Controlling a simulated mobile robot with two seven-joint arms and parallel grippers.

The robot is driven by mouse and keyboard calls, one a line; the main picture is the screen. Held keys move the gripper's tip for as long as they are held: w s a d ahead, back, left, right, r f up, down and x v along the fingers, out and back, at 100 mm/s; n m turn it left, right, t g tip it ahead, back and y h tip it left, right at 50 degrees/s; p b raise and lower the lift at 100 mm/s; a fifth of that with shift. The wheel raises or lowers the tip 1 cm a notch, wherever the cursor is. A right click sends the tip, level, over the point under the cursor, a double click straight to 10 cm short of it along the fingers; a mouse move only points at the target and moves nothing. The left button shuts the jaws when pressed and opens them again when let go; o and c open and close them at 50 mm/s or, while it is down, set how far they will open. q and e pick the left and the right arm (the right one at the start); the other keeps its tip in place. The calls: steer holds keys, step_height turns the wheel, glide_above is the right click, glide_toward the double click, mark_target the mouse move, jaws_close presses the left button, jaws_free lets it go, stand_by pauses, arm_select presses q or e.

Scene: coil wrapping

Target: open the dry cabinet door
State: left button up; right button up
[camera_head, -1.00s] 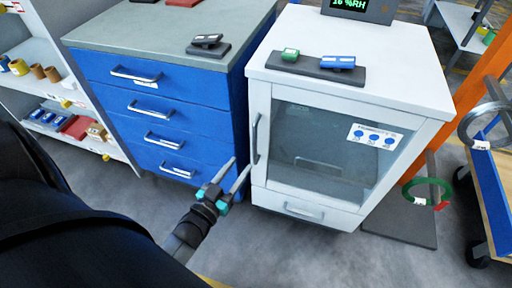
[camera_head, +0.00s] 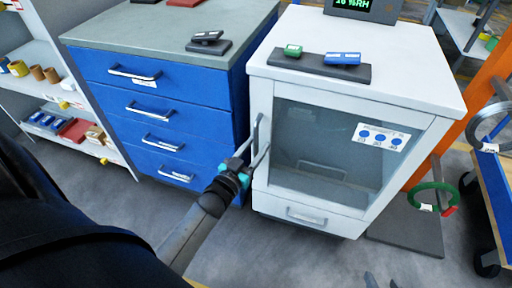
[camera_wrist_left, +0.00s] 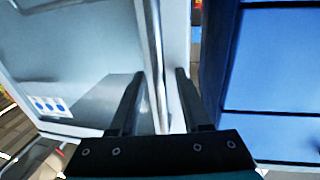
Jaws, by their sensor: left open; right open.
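The white dry cabinet (camera_head: 350,95) stands right of centre with its glass door (camera_head: 325,150) shut. The door's upright bar handle (camera_head: 257,128) is on the door's left side. My left gripper (camera_head: 259,148) is open at the handle, with its fingertips overlapping the handle's lower part. In the left wrist view the handle (camera_wrist_left: 153,40) runs between the two spread fingers (camera_wrist_left: 160,73), not visibly clamped. My right gripper (camera_head: 381,281) barely shows at the bottom edge, with two separate grey tips and nothing between them.
A blue drawer cabinet (camera_head: 155,100) stands close to the left of the dry cabinet. A dark tray (camera_head: 318,66) with a green and a blue item lies on the cabinet top. A green ring (camera_head: 433,196) and a blue cart (camera_head: 495,190) are at the right. Floor in front is clear.

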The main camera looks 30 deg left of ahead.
arm_select(q)
jaws_close()
stand_by(0.4)
stand_by(1.1)
